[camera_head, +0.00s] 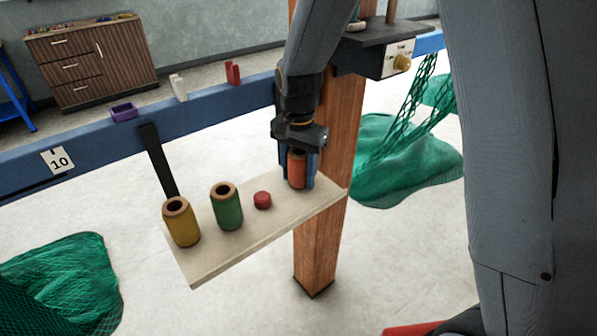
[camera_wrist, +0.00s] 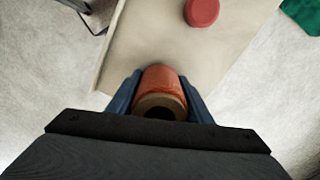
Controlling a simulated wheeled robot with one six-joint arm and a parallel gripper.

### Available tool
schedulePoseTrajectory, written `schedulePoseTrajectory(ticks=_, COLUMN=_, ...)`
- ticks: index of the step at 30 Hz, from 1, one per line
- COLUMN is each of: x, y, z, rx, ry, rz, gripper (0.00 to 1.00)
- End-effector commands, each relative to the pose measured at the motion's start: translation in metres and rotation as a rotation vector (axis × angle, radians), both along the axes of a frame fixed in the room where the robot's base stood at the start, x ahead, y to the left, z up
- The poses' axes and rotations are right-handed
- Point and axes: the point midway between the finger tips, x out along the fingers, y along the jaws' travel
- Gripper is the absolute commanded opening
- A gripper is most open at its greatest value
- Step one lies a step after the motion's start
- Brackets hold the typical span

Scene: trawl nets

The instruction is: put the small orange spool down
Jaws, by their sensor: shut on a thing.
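The small orange spool (camera_head: 297,170) is upright between the fingers of my gripper (camera_head: 299,174), over the right end of a pale shelf board (camera_head: 235,235). My gripper is shut on it from above. The wrist view shows the orange spool (camera_wrist: 161,88) with its tan end and dark hole between the two blue fingers (camera_wrist: 160,95). Whether its base touches the board cannot be told.
On the board stand a yellow spool (camera_head: 181,222), a green spool (camera_head: 226,206) and a low red disc (camera_head: 262,200). A wooden post (camera_head: 322,230) rises behind the board's right end. A blue beam (camera_head: 100,140) runs behind. Green nets (camera_head: 405,165) hang to the right.

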Motion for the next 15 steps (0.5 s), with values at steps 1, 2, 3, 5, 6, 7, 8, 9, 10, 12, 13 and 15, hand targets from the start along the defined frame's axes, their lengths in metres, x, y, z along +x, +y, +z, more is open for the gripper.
schedulePoseTrajectory(ticks=1, x=0.0002, y=0.0, z=0.0002, rx=0.0, ry=0.0, rz=0.0, gripper=0.21)
schedulePoseTrajectory(ticks=2, x=0.0001, y=0.0, z=0.0002, rx=0.0, ry=0.0, rz=0.0, gripper=0.21)
schedulePoseTrajectory(ticks=3, x=0.0001, y=0.0, z=0.0002, rx=0.0, ry=0.0, rz=0.0, gripper=0.21)
schedulePoseTrajectory(ticks=5, x=0.0001, y=0.0, z=-0.0004, rx=0.0, ry=0.0, rz=0.0, gripper=0.21)
schedulePoseTrajectory(ticks=6, x=0.0001, y=0.0, z=-0.0015, rx=0.0, ry=0.0, rz=0.0, gripper=0.21)
schedulePoseTrajectory(ticks=7, x=0.0, y=0.0, z=-0.0025, rx=-0.001, ry=0.001, rz=0.0, gripper=0.21)
schedulePoseTrajectory(ticks=8, x=0.0, y=0.0, z=-0.0034, rx=0.0, ry=0.001, rz=0.0, gripper=0.21)
schedulePoseTrajectory(ticks=9, x=0.0, y=0.0, z=-0.0029, rx=-0.001, ry=0.001, rz=0.0, gripper=0.53)
schedulePoseTrajectory(ticks=10, x=0.0, y=0.0, z=-0.0028, rx=-0.001, ry=0.001, rz=0.0, gripper=0.58)
schedulePoseTrajectory(ticks=12, x=-0.0001, y=0.0001, z=-0.0027, rx=0.0, ry=0.0, rz=0.0, gripper=0.65)
schedulePoseTrajectory(ticks=13, x=-0.0001, y=0.0001, z=-0.0027, rx=-0.001, ry=0.001, rz=0.0, gripper=0.65)
schedulePoseTrajectory(ticks=15, x=-0.0001, y=0.0001, z=-0.0026, rx=0.0, ry=0.0, rz=0.0, gripper=0.65)
